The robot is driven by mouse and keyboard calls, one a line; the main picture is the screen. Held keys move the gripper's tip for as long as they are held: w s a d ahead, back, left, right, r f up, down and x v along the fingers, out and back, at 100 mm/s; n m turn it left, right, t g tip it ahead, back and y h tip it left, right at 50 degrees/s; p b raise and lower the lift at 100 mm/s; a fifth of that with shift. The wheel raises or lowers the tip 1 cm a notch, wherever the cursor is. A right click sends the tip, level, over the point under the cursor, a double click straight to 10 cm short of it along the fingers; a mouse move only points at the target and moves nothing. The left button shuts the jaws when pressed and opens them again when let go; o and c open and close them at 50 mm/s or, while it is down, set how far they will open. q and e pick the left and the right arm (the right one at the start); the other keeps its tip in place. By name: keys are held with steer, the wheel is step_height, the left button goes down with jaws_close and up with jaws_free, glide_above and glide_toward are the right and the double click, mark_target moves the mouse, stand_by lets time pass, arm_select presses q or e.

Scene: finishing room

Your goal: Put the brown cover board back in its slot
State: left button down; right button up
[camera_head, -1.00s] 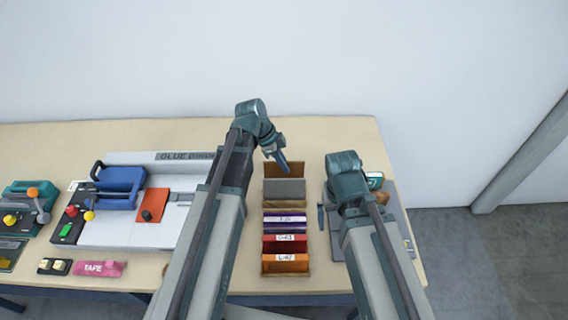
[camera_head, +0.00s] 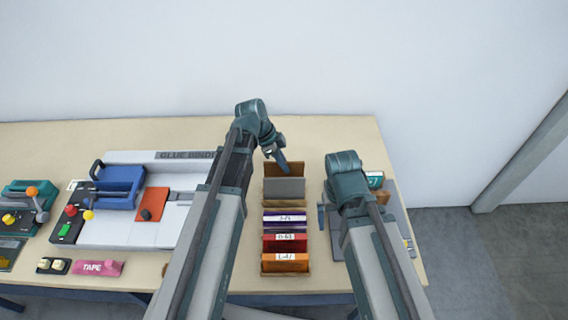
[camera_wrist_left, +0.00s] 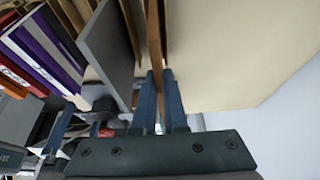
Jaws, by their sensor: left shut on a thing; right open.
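The brown cover board (camera_wrist_left: 155,40) stands edge-on between the fingers of my left gripper (camera_wrist_left: 163,100) in the left wrist view. The left gripper is shut on it. In the head view my left gripper (camera_head: 283,166) is at the back end of the wooden rack (camera_head: 308,271), where brown wood shows behind a grey board (camera_head: 284,189). The grey board (camera_wrist_left: 103,42) also shows left of the brown one in the wrist view. I cannot tell how deep the brown board sits in its slot. My right gripper (camera_head: 322,217) is open and empty, right of the rack.
Purple, red and orange labelled books (camera_head: 285,243) stand in the front of the rack. The glue binder (camera_head: 120,225) is on the left, with a pink tape box (camera_head: 98,268) before it. A grey mat (camera_head: 400,225) lies under my right arm. Bare tabletop (camera_head: 335,135) lies behind the rack.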

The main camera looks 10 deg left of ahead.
arm_select(q)
steer(key=shift+f+b, duration=0.4)
steer(key=shift+f, duration=0.05)
arm_select(e)
steer(key=shift+f, duration=0.5)
arm_select(q)
steer(key=c, duration=1.2)
jaws_free()
steer(key=shift+c, duration=0.2)
steer(key=shift+r, duration=0.1)
arm_select(e)
steer(key=shift+r, duration=0.1)
arm_select(q)
steer(key=p+v, duration=1)
steer(key=v, duration=0.1)
arm_select(e)
step_height(320, 180, up, 10)
